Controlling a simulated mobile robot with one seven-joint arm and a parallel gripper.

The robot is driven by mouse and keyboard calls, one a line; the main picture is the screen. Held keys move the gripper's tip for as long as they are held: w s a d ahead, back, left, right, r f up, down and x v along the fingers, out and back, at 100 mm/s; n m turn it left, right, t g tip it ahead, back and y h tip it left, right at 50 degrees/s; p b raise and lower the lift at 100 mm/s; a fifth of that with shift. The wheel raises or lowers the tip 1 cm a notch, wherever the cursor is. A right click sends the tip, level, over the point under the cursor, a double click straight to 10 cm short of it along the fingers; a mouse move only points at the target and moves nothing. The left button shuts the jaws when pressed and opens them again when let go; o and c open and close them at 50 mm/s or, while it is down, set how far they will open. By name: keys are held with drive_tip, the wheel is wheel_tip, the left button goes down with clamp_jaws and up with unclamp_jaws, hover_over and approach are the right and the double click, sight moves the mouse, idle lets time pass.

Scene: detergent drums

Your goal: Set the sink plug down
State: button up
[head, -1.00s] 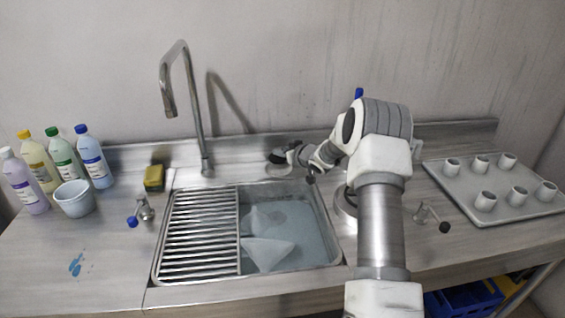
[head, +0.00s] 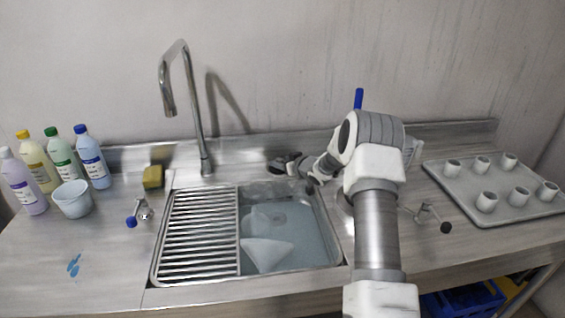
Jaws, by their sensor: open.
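The sink plug appears to be the small dark round thing (head: 277,167) on the steel ledge behind the basin. Its outline merges with my gripper (head: 289,162), so whether they touch cannot be told. My gripper is small and dark in this view, low over the ledge, with its jaws open. The sink basin (head: 341,250) holds bluish water, with pale objects (head: 266,253) in it.
A slatted rack (head: 197,238) covers the basin's left half. The tall tap (head: 198,125) stands left of my gripper. A yellow sponge (head: 153,177), several bottles (head: 92,160) and a bucket (head: 73,200) are at left. A tray of cups (head: 520,211) is at right.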

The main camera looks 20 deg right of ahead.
drive_tip(key=shift+s+r, duration=0.15)
drive_tip(key=shift+r, duration=0.15)
drive_tip(key=v, duration=1.1)
drive_tip(key=shift+s+p, duration=0.3)
drive_tip(key=shift+p, duration=0.1)
drive_tip(key=shift+r, duration=0.1)
